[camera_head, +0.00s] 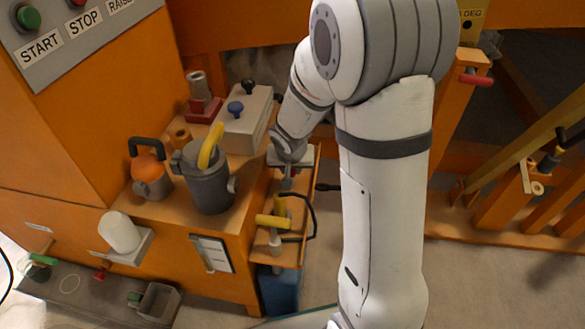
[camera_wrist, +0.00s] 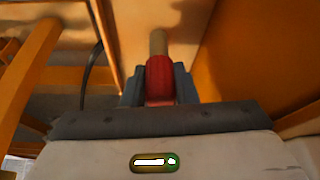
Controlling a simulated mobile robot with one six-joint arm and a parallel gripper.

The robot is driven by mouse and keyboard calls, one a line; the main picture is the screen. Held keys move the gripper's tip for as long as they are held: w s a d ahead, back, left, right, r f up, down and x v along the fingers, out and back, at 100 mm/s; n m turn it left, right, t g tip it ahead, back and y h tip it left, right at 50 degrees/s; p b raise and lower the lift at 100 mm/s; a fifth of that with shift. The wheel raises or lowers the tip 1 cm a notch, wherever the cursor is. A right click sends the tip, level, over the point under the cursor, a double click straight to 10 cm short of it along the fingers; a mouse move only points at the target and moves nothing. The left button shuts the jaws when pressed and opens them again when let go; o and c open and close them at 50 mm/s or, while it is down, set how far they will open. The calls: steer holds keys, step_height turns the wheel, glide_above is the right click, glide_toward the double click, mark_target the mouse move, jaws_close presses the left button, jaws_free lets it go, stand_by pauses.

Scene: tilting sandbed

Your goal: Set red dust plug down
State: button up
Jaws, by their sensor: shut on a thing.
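The red dust plug (camera_wrist: 160,78) is between the two grey-blue fingers of my gripper (camera_wrist: 160,88) in the wrist view. The fingers are shut on its sides. A tan round peg or stub (camera_wrist: 158,42) shows just beyond the plug, in line with it; I cannot tell whether they touch. In the head view my gripper (camera_head: 288,178) is over the narrow orange side shelf (camera_head: 291,254), and the plug is too small and covered to make out there. I cannot tell whether the plug touches the shelf.
A blue bin (camera_head: 280,290) stands below.

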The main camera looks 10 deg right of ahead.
steer(key=shift+f, duration=0.2)
steer(key=o, duration=0.9)
steer(key=shift+o, duration=0.2)
steer(key=shift+r, duration=0.2)
steer(key=p+v, duration=0.5)
steer(key=v, duration=0.7)
steer(key=s+d+r+n+g, duration=0.1)
steer(key=s+r, duration=0.2)
steer(key=s, duration=0.5)
steer(key=s+d+r+n+g+y, duration=0.1)
steer(key=s+d+r+g, duration=0.1)
steer(key=s, duration=0.7)
steer(key=shift+s+r+n, duration=0.15)
steer(key=shift+r+n, duration=0.25)
steer(key=shift+r, duration=0.05)
steer(key=shift+r, duration=0.1)
